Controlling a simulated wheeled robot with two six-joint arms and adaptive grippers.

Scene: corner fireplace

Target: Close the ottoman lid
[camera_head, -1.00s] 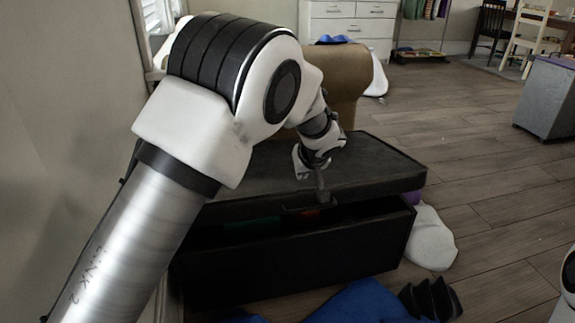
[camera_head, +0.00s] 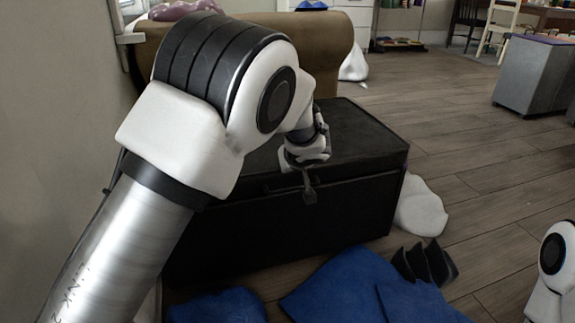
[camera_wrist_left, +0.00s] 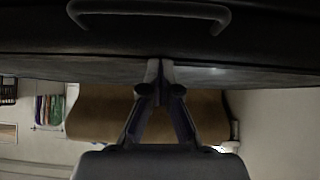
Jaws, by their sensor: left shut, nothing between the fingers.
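The black ottoman (camera_head: 345,215) stands in the middle of the head view. Its dark lid (camera_head: 365,135) lies flat on the box, with only a thin seam showing along the front. My left gripper (camera_head: 309,196) is shut and empty at the lid's front edge, pointing down. In the left wrist view the shut fingertips (camera_wrist_left: 160,68) are close against the dark ottoman surface (camera_wrist_left: 255,50), and a dark handle (camera_wrist_left: 150,8) shows above them. I cannot tell if they touch. My left arm hides the ottoman's left part. My right gripper is out of view.
Blue cloth (camera_head: 345,285) and a dark wavy object (camera_head: 425,263) lie on the floor in front. A white bag-like thing (camera_head: 421,207) is beside the ottoman's right side. A brown armchair (camera_head: 338,65) stands behind. The wooden floor to the right is mostly clear.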

